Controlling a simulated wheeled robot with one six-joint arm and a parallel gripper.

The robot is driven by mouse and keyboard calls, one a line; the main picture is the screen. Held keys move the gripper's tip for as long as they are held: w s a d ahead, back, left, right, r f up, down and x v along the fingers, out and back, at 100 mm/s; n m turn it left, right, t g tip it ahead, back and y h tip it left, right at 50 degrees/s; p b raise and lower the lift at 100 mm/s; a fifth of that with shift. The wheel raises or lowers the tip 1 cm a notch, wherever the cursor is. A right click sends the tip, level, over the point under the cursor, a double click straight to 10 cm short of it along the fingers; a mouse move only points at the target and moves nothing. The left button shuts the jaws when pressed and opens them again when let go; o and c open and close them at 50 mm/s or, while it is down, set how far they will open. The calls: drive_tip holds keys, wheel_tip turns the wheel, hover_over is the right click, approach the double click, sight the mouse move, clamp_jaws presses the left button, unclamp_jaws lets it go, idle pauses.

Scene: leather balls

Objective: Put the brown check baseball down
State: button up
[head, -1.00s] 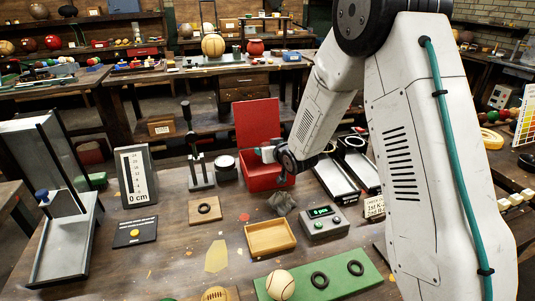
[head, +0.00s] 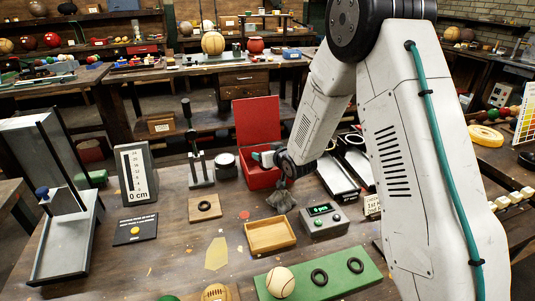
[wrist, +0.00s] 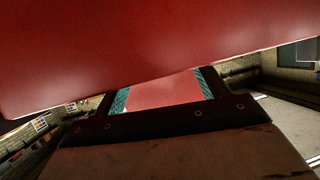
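My gripper (head: 261,158) is at the open red box (head: 262,180), just above its rim and in front of its raised lid (head: 257,122). In the wrist view, the teal-padded fingers of my gripper (wrist: 163,92) stand apart, with only a red surface showing between them. No ball shows between the fingers. I cannot make out a brown check baseball in either view; the inside of the red box is mostly hidden. A cream ball with dark seams (head: 280,282) rests on a green board (head: 325,277) at the front.
A wooden tray (head: 270,236), a small device with a green display (head: 323,220) and a dark crumpled cloth (head: 281,200) lie in front of the box. A clamp stand (head: 200,172) is on its left and metal rails (head: 338,178) on its right. A brown laced ball (head: 215,293) is at the front edge.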

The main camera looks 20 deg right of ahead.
drive_tip(key=shift+r, duration=0.1)
drive_tip(key=shift+r, duration=0.4)
drive_tip(key=s+d+r+g+h, duration=0.1)
drive_tip(key=s+d+r+g, duration=0.1)
drive_tip(key=s+r, duration=0.45)
drive_tip(key=s+d+r+m+g+h, duration=0.1)
drive_tip(key=s+r+g, duration=0.15)
drive_tip(key=s, duration=0.75)
drive_tip(key=s+d+r+g+h, duration=0.1)
drive_tip(key=s+d+r, duration=0.1)
drive_tip(key=s+r, duration=0.5)
drive_tip(key=s+a+r+g, duration=0.1)
drive_tip(key=s+g, duration=0.2)
drive_tip(key=s, duration=0.9)
drive_tip(key=s+a+r+g, duration=0.1)
drive_tip(key=s+r+g, duration=0.1)
drive_tip(key=s, duration=1.1)
drive_tip(key=shift+s+a+r+g+y, duration=0.15)
drive_tip(key=shift+r+g+y, duration=0.15)
drive_tip(key=shift+g, duration=0.55)
